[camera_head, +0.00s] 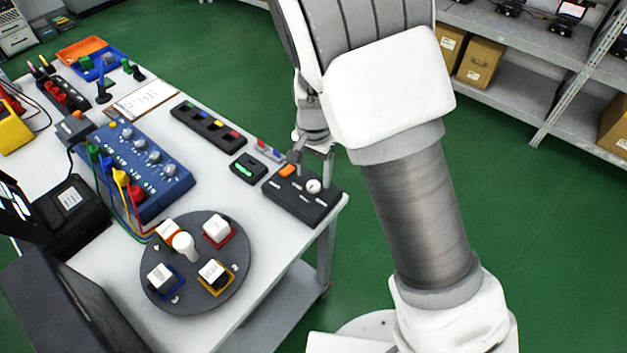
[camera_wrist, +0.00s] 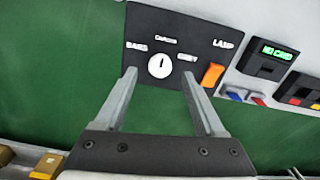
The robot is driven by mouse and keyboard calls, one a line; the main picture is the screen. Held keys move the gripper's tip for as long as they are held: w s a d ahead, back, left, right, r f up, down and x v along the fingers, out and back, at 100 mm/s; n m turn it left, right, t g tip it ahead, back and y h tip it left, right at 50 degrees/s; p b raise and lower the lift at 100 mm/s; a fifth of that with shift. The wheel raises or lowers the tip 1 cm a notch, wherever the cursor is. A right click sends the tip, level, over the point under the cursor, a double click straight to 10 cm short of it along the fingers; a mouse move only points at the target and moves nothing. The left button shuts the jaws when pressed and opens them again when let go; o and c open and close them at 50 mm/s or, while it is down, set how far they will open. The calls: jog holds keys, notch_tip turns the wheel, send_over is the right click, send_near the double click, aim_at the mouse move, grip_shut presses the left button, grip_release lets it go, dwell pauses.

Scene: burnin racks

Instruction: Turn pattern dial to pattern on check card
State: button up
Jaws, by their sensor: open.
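The pattern dial (camera_wrist: 160,65) is a white round knob with a dark pointer line, on a dark control box (camera_wrist: 180,20). The line points up toward the middle label, between "BARS" on the left and what looks like "GREY" on the right. In the head view the dial (camera_head: 313,186) sits on the box at the table's right corner. My gripper (camera_wrist: 159,69) is open, with its fingertips on either side of the dial in the picture; contact cannot be told. In the head view my gripper (camera_head: 313,166) is over the box, partly hidden by my arm. I cannot identify a check card.
An orange switch (camera_wrist: 213,75) labelled "LAMP" is beside the dial. A small reader (camera_wrist: 271,61) shows green "NO CARD". A clipboard (camera_head: 140,100) has unclear writing. A blue panel (camera_head: 150,172) with cables and a round turntable (camera_head: 196,256) stand left. Shelves (camera_head: 545,80) stand right.

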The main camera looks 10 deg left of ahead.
aim_at(314, 184)
jog(key=shift+f, duration=1.6)
jog(key=shift+c, duration=0.2)
grip_shut()
